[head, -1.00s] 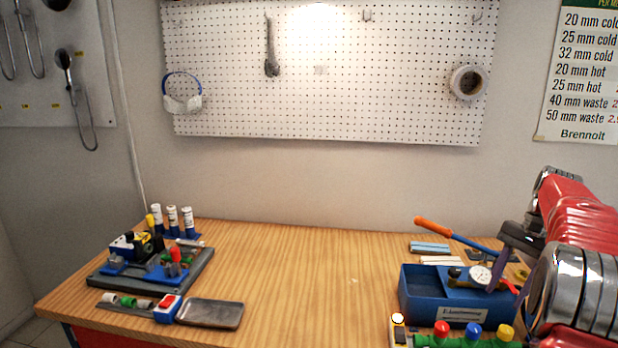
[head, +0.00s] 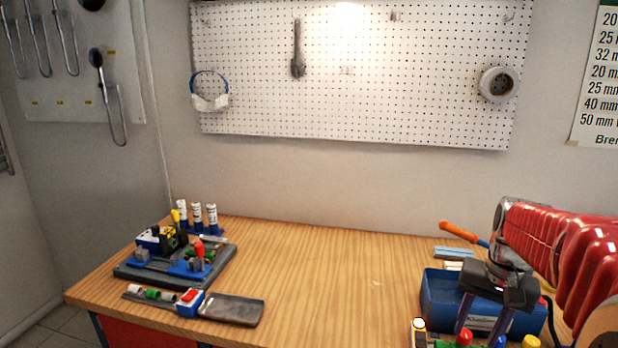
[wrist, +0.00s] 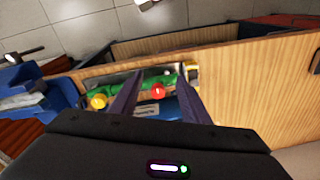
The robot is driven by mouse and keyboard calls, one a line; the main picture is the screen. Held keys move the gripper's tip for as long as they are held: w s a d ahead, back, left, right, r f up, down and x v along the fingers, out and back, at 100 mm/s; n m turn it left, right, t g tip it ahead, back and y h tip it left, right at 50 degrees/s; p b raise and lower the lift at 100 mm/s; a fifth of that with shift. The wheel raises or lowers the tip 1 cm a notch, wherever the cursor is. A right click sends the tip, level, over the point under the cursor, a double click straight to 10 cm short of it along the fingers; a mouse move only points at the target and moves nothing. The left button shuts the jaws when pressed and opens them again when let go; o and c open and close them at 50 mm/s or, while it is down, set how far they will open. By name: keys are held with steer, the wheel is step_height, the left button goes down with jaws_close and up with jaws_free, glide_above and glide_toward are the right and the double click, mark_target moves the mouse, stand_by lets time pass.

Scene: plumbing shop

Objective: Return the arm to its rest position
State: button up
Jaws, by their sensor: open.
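My gripper (head: 480,318) is at the right of the head view, in front of the blue box (head: 437,300), with my red arm reaching in from the right edge. Its two purple-grey fingers point down and are spread apart with nothing between them. In the wrist view my gripper (wrist: 155,92) is also open and empty. Beyond its fingers lie a green pipe piece with a red knob (wrist: 159,91) and a yellow knob (wrist: 97,101). My arm and gripper hide much of the blue box in the head view.
A grey tray with fittings (head: 215,268) and a dark flat dish (head: 232,310) stand on the left of the wooden workbench (head: 330,270). An orange-handled tool (head: 460,231) lies behind the blue box. The bench's middle is clear. A pegboard (head: 360,100) hangs behind.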

steer(key=s+a+n+t, duration=0.2)
steer(key=s+a+n, duration=0.1)
steer(key=s+a, duration=0.4)
steer(key=s+a+r+n+t, duration=0.1)
steer(key=s+a+n, duration=0.3)
steer(key=a, duration=1)
steer(key=s+t, duration=0.1)
steer(key=s, duration=0.2)
steer(key=shift+r, duration=0.3)
steer(key=shift+w, duration=0.1)
steer(key=shift+d, duration=0.1)
